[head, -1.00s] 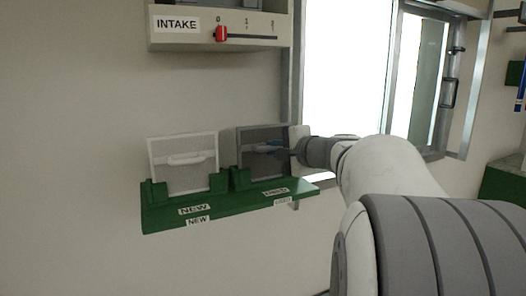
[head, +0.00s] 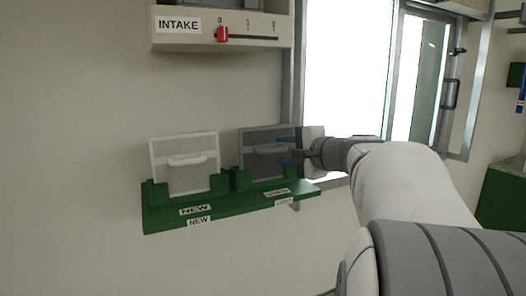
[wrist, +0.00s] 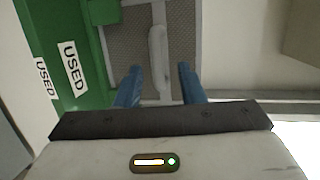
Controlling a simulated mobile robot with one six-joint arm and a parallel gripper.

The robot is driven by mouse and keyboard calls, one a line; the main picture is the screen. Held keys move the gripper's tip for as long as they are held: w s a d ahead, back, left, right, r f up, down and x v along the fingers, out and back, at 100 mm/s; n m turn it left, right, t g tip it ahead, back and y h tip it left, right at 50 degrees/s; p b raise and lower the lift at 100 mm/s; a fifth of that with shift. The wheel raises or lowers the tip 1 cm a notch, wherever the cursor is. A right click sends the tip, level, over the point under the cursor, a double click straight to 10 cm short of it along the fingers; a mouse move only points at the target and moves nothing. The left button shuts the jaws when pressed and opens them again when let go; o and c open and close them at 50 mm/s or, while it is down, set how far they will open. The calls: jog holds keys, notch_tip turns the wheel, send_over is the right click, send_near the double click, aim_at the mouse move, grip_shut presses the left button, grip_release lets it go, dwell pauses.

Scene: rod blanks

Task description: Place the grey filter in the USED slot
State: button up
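The grey filter (head: 262,146) stands upright in the USED slot of the green shelf (head: 168,217), at the right end. In the wrist view the filter (wrist: 133,38) shows its dark mesh and pale bar handle (wrist: 158,50). My gripper (head: 288,150) is just right of the filter in the head view. In the wrist view its two blue fingers (wrist: 160,72) are spread apart with nothing held between them. The handle's end lies ahead, between the fingertips. The USED label (wrist: 75,67) shows on the green shelf.
A white filter (head: 184,163) stands in the NEW slot to the left. Above is the INTAKE box (head: 205,45) with a red slider (head: 222,34) at 0. A bright window (head: 345,80) lies behind my arm. The wall below the shelf is clear.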

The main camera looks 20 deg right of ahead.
jog(key=v, duration=0.8)
jog(key=s+a+f+n+g+y, duration=0.1)
jog(key=s+a+f+n+g, duration=0.2)
jog(key=a+f, duration=0.55)
jog(key=s+a+f+n+g, duration=0.1)
jog(key=a+f+n+g, duration=0.35)
jog(key=a+f, duration=0.4)
jog(key=s+a+f+n+g+h, duration=0.1)
jog(key=s+f+n+g+h, duration=0.3)
jog(key=s+f+n, duration=0.4)
notch_tip(320, 180, down, 6)
jog(key=s+g, duration=0.1)
jog(key=s, duration=0.1)
jog(key=shift+s+a+g+h+b, duration=0.3)
jog(key=shift+s+a+g+h, duration=0.05)
jog(key=shift+s+h, duration=0.05)
